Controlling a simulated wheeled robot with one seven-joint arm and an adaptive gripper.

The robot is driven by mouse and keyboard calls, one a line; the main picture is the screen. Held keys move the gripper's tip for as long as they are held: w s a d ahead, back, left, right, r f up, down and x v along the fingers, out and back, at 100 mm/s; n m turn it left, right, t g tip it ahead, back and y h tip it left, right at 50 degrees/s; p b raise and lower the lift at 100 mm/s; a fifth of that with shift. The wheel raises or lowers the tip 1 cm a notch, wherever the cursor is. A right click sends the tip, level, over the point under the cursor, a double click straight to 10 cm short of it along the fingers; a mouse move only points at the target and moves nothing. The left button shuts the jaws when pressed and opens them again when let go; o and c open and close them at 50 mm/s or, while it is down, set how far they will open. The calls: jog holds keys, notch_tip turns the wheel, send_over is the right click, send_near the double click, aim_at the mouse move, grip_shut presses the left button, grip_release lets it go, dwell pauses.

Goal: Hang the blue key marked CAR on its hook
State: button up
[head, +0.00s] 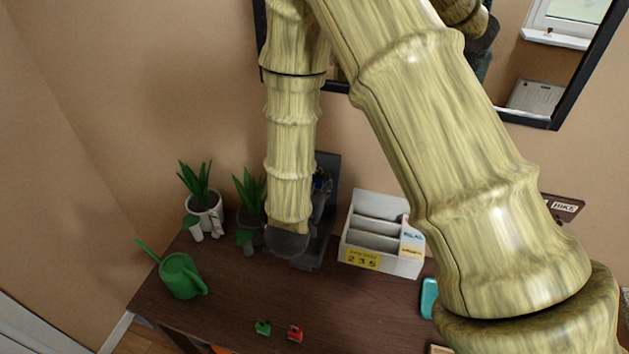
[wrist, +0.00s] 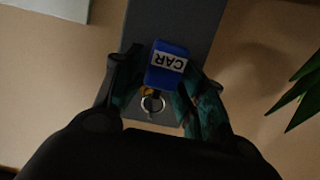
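The blue key tag marked CAR (wrist: 166,67) sits between the fingers of my gripper (wrist: 158,90) in the wrist view, with its label upside down. A metal ring (wrist: 152,104) shows by its lower end. My gripper is shut on the tag, in front of a grey upright panel (wrist: 172,25). In the head view my arm hides most of the gripper, and a bit of blue shows beside the grey panel (head: 330,165). A brown wall board with a label reading BIKE (head: 565,206) is at the right. My arm hides its left part, and no CAR hook shows.
A green tagged key (head: 262,327) and a red one (head: 295,332) lie at the front of the dark table (head: 230,300). A white organiser (head: 375,263) stands right of the panel. Potted plants (head: 204,210) and a green watering can (head: 180,275) are left. A teal item (head: 428,298) lies right.

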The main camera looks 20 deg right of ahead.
jog(key=shift+o, duration=0.5)
jog(key=shift+w+d+f, duration=0.1)
jog(key=shift+w+d, duration=0.15)
jog(key=shift+w, duration=0.25)
jog(key=shift+s, duration=0.1)
jog(key=shift+s+a, duration=0.35)
jog(key=shift+s, duration=0.1)
jog(key=v, duration=1.1)
